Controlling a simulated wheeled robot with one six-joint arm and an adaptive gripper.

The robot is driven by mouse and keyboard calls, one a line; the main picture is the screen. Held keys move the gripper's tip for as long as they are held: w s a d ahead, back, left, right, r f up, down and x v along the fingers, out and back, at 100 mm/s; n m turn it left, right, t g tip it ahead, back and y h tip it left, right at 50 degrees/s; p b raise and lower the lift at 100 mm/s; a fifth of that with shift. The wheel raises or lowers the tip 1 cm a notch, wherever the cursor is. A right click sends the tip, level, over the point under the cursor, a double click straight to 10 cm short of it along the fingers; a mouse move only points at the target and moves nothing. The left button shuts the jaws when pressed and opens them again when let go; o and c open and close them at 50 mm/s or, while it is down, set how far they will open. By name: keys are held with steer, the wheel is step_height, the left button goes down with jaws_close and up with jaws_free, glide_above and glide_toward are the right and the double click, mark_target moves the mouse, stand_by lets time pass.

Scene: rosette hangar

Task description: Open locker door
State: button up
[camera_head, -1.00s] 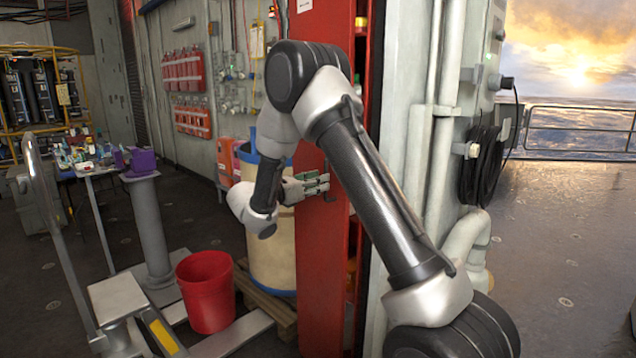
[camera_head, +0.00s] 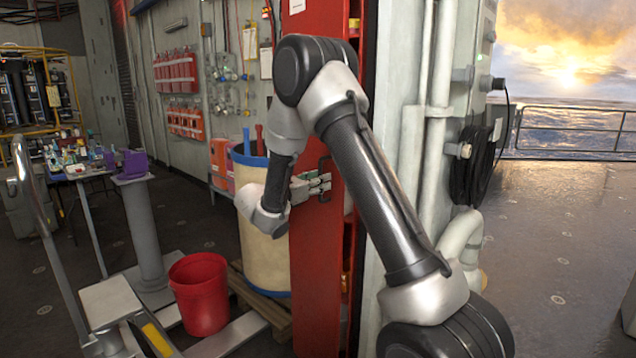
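The red locker door (camera_head: 316,255) stands upright in the middle of the view, partly open, with a gap along its right edge. A dark handle (camera_head: 324,164) is on its face at about mid height. My gripper (camera_head: 320,185) comes from the left, and its fingertips overlap the handle's lower part. The fingers are small here, and I cannot tell whether they close on the handle. My arm crosses in front of the door's right side and hides part of it and of the locker inside.
A cream drum (camera_head: 262,235) with a blue rim stands on a wooden pallet (camera_head: 262,308) just left of the door. A red bucket (camera_head: 200,295) and a grey pillar (camera_head: 145,232) are farther left. Pipes (camera_head: 412,165) run up the wall at right. Open deck lies beyond.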

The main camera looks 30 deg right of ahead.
steer(key=shift+c, duration=0.2)
jaws_close()
steer(key=shift+w+a+r, duration=0.1)
steer(key=shift+a, duration=0.25)
